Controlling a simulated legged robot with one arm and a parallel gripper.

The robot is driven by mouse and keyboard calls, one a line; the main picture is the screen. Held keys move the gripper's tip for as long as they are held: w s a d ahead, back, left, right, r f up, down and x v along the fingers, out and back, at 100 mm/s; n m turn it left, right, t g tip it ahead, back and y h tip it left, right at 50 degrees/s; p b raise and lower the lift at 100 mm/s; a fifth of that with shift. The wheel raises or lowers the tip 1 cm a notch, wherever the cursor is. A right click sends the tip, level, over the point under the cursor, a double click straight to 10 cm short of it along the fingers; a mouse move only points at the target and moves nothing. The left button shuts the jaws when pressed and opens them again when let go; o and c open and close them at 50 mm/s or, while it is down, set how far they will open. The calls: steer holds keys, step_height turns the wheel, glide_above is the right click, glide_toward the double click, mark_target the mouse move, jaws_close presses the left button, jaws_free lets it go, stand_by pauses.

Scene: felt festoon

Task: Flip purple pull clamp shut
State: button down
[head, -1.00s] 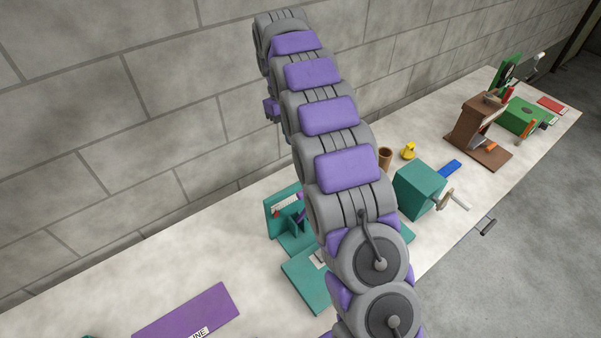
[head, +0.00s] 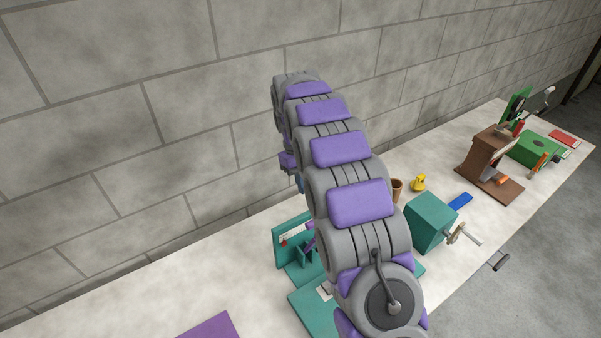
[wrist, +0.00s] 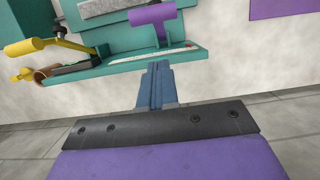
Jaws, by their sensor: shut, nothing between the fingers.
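The purple clamp handle (wrist: 152,16) is T-shaped in the wrist view. It stands up from a teal fixture (wrist: 120,62) with a pale strip along its near edge. In the head view a bit of the purple part (head: 309,238) shows beside my arm on the teal fixture (head: 280,247); my arm hides the rest. My gripper (wrist: 157,68) is shut and empty, its blue-grey fingers pointing at the near edge of the fixture, below the handle in the picture. I cannot tell whether the fingertips touch the edge.
A yellow lever (wrist: 30,46) is left of the handle. A purple sheet (head: 212,328) lies on the bench (head: 130,292). A teal box with a crank (head: 430,222), a yellow duck-like item (head: 419,184) and a brown stand (head: 487,160) are to the right. A block wall is behind.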

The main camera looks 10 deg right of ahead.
steer(key=s+d+f, duration=0.1)
steer(key=s+f, duration=0.3)
steer(key=f, duration=0.1)
steer(key=shift+d+f+p, duration=0.3)
steer(key=shift+f, duration=0.1)
steer(key=shift+s, duration=0.2)
